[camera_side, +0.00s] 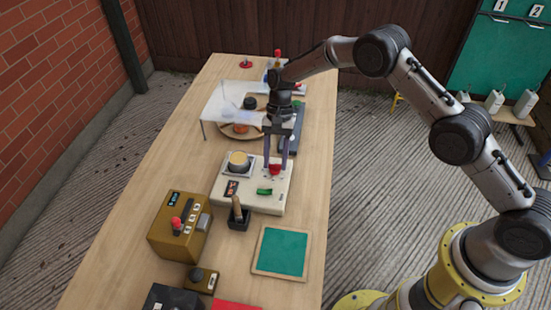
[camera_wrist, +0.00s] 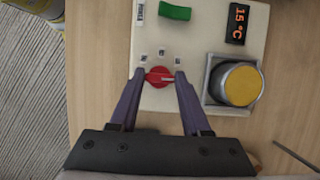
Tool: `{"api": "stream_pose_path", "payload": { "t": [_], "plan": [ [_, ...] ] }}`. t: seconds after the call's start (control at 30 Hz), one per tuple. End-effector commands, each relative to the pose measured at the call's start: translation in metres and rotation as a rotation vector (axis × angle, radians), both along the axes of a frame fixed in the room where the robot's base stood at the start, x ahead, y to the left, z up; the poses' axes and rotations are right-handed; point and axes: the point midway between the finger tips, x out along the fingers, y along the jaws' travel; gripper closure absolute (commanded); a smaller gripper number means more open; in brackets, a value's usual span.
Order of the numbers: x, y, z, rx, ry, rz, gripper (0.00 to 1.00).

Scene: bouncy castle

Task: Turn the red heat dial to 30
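The red heat dial (camera_wrist: 158,77) sits on a cream hotplate unit (camera_wrist: 195,35); its white pointer mark points right in the wrist view. Small labels stand around the dial. The unit's display (camera_wrist: 237,23) reads 15 °C in orange. In the wrist view my gripper (camera_wrist: 160,73) has one finger on each side of the dial, with the tips close to its edges; firm contact cannot be seen. In the side view my gripper (camera_side: 275,166) points straight down over the dial (camera_side: 275,170), its fingers apart. A green switch (camera_wrist: 175,12) is also on the unit.
A yellow-topped pot (camera_wrist: 240,84) stands on the plate beside the dial. In the side view, a brass-coloured box (camera_side: 178,232) with a red knob, a dark holder (camera_side: 238,222) and a teal mat (camera_side: 282,252) lie nearer. A clear stand (camera_side: 222,105) and round tray are behind.

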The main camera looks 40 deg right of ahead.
Motion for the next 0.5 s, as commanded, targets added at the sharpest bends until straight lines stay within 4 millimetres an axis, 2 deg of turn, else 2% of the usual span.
{"api": "stream_pose_path", "payload": {
  "t": [0.03,0.2,0.23,0.5],
  "plan": [
    [0.0000,-0.0001,0.0001,0.000,0.000,0.000,0.66],
    [0.0000,-0.0001,0.0002,0.000,0.000,0.000,0.96],
    [0.0001,-0.0002,0.0002,0.000,0.000,0.000,1.00],
    [0.0002,-0.0001,0.0002,-0.001,-0.001,0.021,1.00]
  ]
}}
